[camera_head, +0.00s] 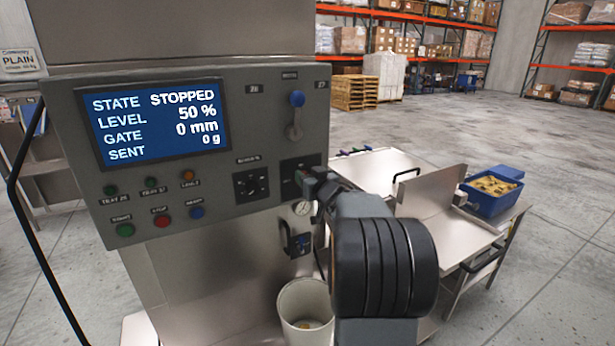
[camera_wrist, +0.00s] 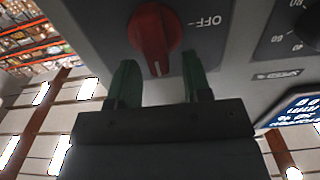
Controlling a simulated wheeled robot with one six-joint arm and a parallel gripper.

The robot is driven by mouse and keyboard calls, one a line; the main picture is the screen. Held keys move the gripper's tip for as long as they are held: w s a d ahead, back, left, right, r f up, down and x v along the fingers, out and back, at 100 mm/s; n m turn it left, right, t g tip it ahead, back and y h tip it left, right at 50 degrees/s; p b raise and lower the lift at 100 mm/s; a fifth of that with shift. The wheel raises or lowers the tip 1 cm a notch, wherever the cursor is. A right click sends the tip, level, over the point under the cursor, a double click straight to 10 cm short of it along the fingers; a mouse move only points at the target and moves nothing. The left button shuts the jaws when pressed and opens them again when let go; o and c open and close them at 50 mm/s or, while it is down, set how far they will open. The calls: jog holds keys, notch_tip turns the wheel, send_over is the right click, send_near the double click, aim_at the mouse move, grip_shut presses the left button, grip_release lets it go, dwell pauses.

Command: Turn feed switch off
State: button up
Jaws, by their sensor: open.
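The feed switch is a red rotary knob (camera_wrist: 154,38) on a dark plate marked "OFF" on the grey control panel (camera_head: 225,82). In the wrist view its white pointer mark points down toward my gripper, not at the "OFF" label to its right. My gripper (camera_wrist: 158,82) is open, with its two green fingers pointing at the knob, one to each side and just short of it. In the head view my gripper (camera_head: 303,178) is at the panel's lower right, and it and my arm mostly hide the knob.
The panel's screen (camera_head: 160,121) reads STOPPED, level 50 %, gate 0 mm, sent 0 g. A black dial (camera_head: 251,184) sits left of the switch, a blue-knobbed lever (camera_head: 296,112) above. A white bucket (camera_head: 303,310) stands below. A steel table (camera_head: 440,247) with a blue bin (camera_head: 490,203) is right.

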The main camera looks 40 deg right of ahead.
jog(key=shift+c, duration=0.3)
grip_shut()
jog(key=shift+w+a+f+n+b, duration=0.1)
jog(key=shift+a+f+n+b, duration=0.35)
jog(key=shift+n+b, duration=2.2)
jog(key=shift+w+a+f+n+b, duration=0.1)
jog(key=shift+a+f+n+b, duration=0.3)
jog(key=shift+n+b, duration=2.25)
jog(key=shift+a+f+n+b, duration=0.45)
jog(key=shift+n+b, duration=1.15)
jog(key=shift+n, duration=2)
